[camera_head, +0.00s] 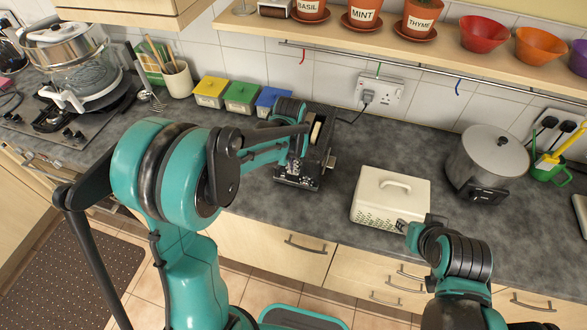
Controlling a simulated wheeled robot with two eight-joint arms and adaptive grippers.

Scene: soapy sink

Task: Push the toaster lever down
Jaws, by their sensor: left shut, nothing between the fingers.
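The black toaster (319,154) stands on the dark worktop in the middle, below the wall socket. A pale slice shows in its top slot. My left arm comes in from the left and covers the toaster's left part. My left gripper (293,167) is shut and empty at the toaster's near left side; I cannot tell whether it touches it. The lever cannot be made out clearly behind the gripper. My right gripper (404,227) is at the front of the white bread bin, away from the toaster; its fingers are too small to read.
The white bread bin (394,187) stands right of the toaster, with a steel pot (490,155) further right. Yellow, green and blue boxes (241,97) stand behind to the left. A shelf with herb pots (362,17) hangs above. Worktop between toaster and bread bin is clear.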

